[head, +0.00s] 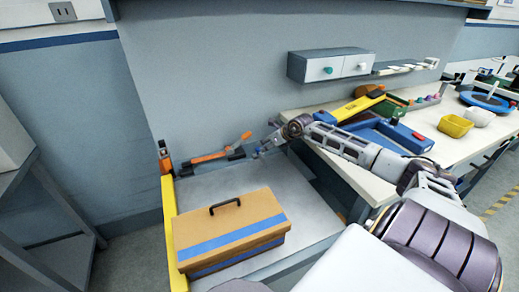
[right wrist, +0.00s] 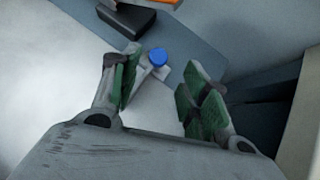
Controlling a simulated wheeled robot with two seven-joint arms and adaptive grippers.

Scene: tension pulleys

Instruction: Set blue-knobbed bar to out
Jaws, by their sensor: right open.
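The blue knob (right wrist: 158,57) shows in the right wrist view at the upper middle, on a short pale bar (right wrist: 148,74) that is partly hidden by my left-hand finger. My right gripper (right wrist: 160,82) is open, its green finger pads on either side of the line toward the knob. The knob appears between and just beyond the fingertips, nearer the left-hand finger; I cannot tell whether they touch. In the head view my right gripper (head: 266,146) is at the back edge of the grey table; the knob is too small to make out there. My left gripper is not in view.
An orange lever (head: 212,156) with dark mounts stands left of my right gripper. A tan toolbox (head: 231,222) with a blue stripe sits on the grey table (head: 305,205). A yellow rail (head: 169,215) edges its left side. The right workbench (head: 455,148) holds bowls and blue trays.

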